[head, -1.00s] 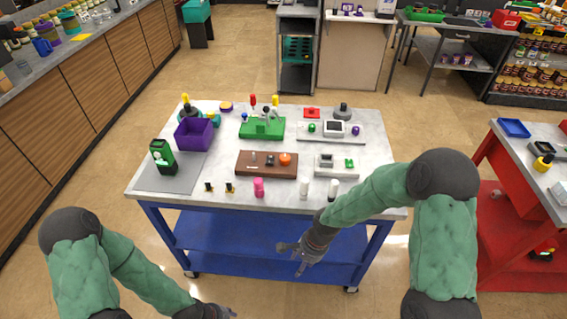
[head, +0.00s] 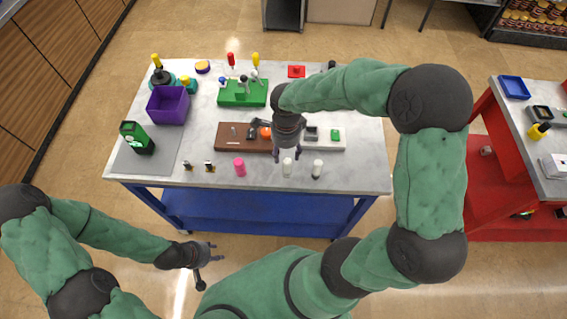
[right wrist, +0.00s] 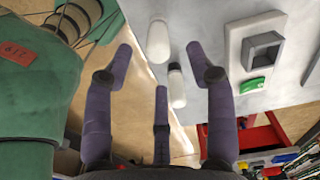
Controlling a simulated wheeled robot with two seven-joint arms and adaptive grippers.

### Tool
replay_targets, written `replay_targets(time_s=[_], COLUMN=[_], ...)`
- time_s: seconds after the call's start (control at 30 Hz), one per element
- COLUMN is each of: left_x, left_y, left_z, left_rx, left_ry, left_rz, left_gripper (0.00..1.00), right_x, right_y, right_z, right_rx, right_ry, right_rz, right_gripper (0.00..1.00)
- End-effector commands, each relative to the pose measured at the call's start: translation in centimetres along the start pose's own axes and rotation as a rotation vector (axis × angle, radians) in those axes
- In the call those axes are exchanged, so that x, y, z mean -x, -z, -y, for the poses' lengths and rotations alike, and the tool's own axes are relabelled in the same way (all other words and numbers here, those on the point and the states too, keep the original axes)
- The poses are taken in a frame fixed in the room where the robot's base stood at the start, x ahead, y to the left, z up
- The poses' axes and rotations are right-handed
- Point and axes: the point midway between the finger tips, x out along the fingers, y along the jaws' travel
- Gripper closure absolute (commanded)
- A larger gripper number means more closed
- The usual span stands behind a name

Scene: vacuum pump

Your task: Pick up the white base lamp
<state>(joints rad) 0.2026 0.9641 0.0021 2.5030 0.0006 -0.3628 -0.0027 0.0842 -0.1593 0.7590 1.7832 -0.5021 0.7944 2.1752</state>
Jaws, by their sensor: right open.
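The white base lamp (head: 287,168) is a small, all-white upright cylinder near the front edge of the table. It also shows in the right wrist view (right wrist: 158,40). A similar white lamp with a black base (head: 317,170) stands just right of it; in the right wrist view it (right wrist: 177,85) shows a black band. My right gripper (head: 286,153) is open and empty above the white base lamp, fingers pointing down; in the right wrist view its fingers (right wrist: 160,58) spread on either side of the lamps. My left gripper (head: 207,264) is open and empty, in front of the table.
A pink cylinder (head: 239,167) and two small black-and-yellow parts (head: 210,167) stand left along the front edge. A brown block (head: 229,137) and a grey fixture with a green button (head: 335,135) lie behind. A purple bin (head: 168,104) stands at left.

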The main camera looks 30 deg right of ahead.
Motion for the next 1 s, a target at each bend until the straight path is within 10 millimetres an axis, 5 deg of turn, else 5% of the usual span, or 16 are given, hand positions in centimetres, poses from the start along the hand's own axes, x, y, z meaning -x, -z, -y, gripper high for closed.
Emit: replay_targets(time_s=[0.7,1.0], left_x=[-0.7,-0.7], left_y=[0.0,0.0], left_z=[0.2,0.3], left_rx=[0.0,0.0], left_ry=[0.0,0.0], left_rz=[0.001,0.0], left_gripper=[0.6,0.6], right_x=[-8.3,-9.2], right_y=[0.2,0.2], right_z=[-0.3,-0.2], right_rx=[0.002,0.001], right_ry=[-0.002,0.0], right_rz=[0.002,0.002], right_gripper=[0.44,0.44])
